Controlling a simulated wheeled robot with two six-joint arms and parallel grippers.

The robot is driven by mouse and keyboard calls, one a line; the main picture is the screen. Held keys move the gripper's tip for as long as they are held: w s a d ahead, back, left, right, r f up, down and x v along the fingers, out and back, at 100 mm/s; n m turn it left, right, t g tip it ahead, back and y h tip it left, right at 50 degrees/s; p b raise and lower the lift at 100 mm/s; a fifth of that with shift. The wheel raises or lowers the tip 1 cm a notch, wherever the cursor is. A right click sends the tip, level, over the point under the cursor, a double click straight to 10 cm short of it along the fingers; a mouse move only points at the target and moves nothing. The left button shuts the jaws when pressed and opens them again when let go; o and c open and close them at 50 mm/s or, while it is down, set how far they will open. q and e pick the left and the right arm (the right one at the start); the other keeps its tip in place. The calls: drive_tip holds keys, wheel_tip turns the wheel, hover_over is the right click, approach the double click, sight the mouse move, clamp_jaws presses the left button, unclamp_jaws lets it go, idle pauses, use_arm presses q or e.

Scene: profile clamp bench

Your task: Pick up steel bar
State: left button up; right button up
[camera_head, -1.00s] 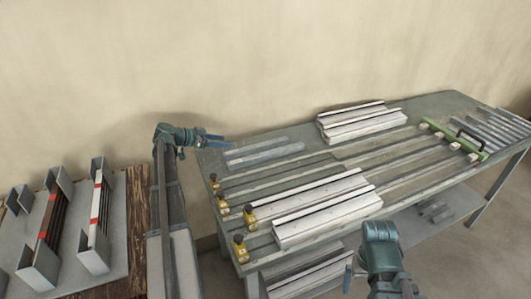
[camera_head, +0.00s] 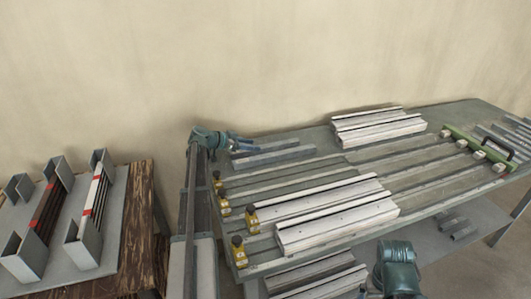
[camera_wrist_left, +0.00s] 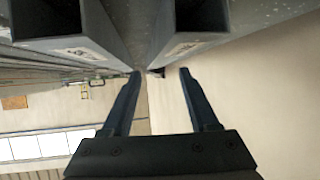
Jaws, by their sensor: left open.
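Two grey steel bars (camera_head: 275,152) lie side by side at the back left of the bench, near the wall. My left gripper (camera_head: 240,143) is at their left ends, open, with blue-grey fingers. In the left wrist view, the hollow square ends of two bars, one at left (camera_wrist_left: 62,22) and one at right (camera_wrist_left: 192,22), lie just beyond the fingertips (camera_wrist_left: 160,72). The gap between the bars faces the gap between the fingers. Nothing is held, and contact cannot be told. My right arm shows at the bottom edge; its gripper cannot be made out clearly.
The bench (camera_head: 335,140) carries white slotted profiles at the front (camera_head: 335,222) and back (camera_head: 380,128), yellow clamps (camera_head: 239,250) and a green crossbar (camera_head: 478,146). More grey bars (camera_head: 505,138) lie far right. A wooden table with a rack (camera_head: 110,235) stands at left.

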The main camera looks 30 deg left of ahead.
sight(264, 146)
use_arm(q)
drive_tip(key=shift+b+x, duration=1.1)
drive_tip(key=shift+x, duration=1.85)
drive_tip(key=shift+r, duration=0.15)
clamp_jaws()
